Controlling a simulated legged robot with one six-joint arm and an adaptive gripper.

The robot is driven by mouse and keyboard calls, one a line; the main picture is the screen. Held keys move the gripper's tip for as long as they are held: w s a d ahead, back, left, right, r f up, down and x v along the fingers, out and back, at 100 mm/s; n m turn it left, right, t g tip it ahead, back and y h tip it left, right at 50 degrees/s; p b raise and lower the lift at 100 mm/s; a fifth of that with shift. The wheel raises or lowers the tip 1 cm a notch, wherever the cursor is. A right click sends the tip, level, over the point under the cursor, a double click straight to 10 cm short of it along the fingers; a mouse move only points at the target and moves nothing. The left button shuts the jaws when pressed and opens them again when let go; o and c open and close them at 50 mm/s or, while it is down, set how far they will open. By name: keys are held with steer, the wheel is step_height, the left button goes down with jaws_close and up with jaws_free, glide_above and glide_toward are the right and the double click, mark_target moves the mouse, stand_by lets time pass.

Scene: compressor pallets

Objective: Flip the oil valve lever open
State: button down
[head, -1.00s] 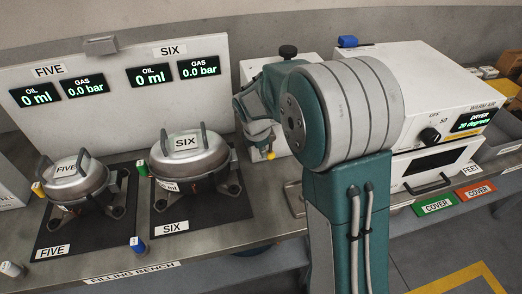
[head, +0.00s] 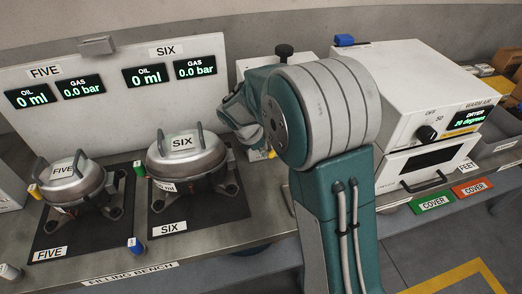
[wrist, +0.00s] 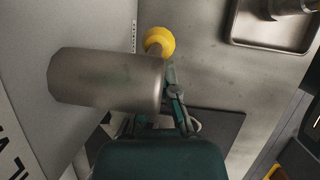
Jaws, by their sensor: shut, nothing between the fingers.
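In the wrist view a yellow rounded knob (wrist: 159,41) shows just beyond a grey metal cylinder (wrist: 108,80). They look like parts of the oil valve, but I cannot tell which piece is the lever or how it is set. In the head view a small yellow spot (head: 271,154) shows below my arm, in front of the white box. My gripper (wrist: 172,72) is shut and empty, close to the cylinder's right end and below the knob in the wrist view. I cannot tell whether it touches them. In the head view my arm largely hides it.
Compressors FIVE (head: 72,184) and SIX (head: 186,156) stand on black mats at left. The display panel (head: 110,115) behind them reads 0 ml and 0.0 bar for both. A white dryer (head: 425,85) stands at right. A metal tray (wrist: 275,44) shows in the wrist view.

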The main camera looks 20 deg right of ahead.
steer(key=h, duration=0.1)
steer(key=d+h, duration=0.1)
steer(key=h, duration=0.1)
steer(key=shift+d+f, duration=0.15)
steer(key=shift+f, duration=0.05)
steer(key=shift+d+h, duration=0.4)
steer(key=shift+h, duration=0.6)
steer(key=shift+r, duration=0.1)
